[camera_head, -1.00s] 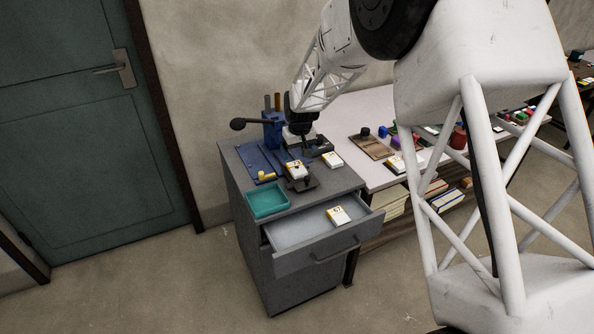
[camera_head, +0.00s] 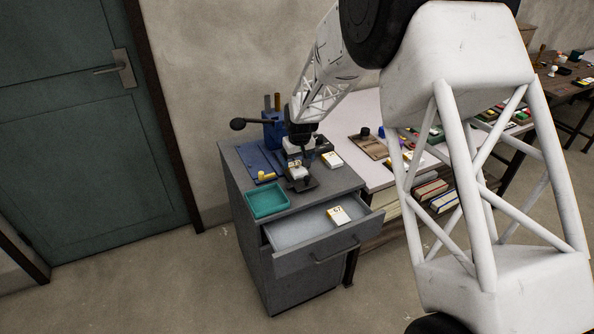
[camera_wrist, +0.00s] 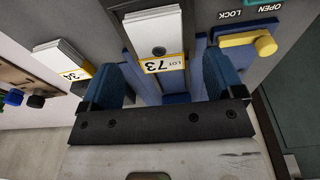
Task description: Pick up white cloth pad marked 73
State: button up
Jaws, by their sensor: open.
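The white cloth pad marked 73 (camera_wrist: 155,35) shows in the wrist view, with a yellow-edged label reading LOT 73. It lies ahead of and between the two blue fingers of my gripper (camera_wrist: 163,82). The fingers are spread and apart from each other, with nothing visibly clamped. In the head view the pad (camera_head: 297,173) sits on a dark holder on the cabinet top. My gripper (camera_head: 302,160) is right above it and hides part of it. I cannot tell whether a finger touches the pad.
A similar pad marked 34 (camera_wrist: 60,58) lies left in the wrist view. A yellow lever (camera_wrist: 248,42) by OPEN/LOCK lettering is at right. A teal tray (camera_head: 267,201) stands at the cabinet's front left. The open drawer (camera_head: 290,235) holds another pad (camera_head: 338,215).

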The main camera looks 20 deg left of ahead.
aim_at(297, 167)
jog(key=shift+w+a+f, duration=0.1)
jog(key=shift+w+f, duration=0.05)
jog(key=shift+f, duration=0.75)
jog(key=shift+w+a+f, duration=0.1)
jog(key=shift+f, duration=0.75)
jog(key=c, duration=1)
jog(key=shift+r, duration=0.2)
jog(key=shift+r, duration=1.5)
jog(key=shift+s+d+r, duration=0.15)
jog(key=shift+s+d, duration=0.1)
jog(key=shift+s, duration=0.05)
jog(key=s+d+r, duration=0.1)
jog(key=s+d, duration=0.6)
jog(key=s, duration=0.6)
jog(key=shift+d+r, duration=0.2)
jog(key=shift+d, duration=0.2)
jog(key=shift+s, duration=0.1)
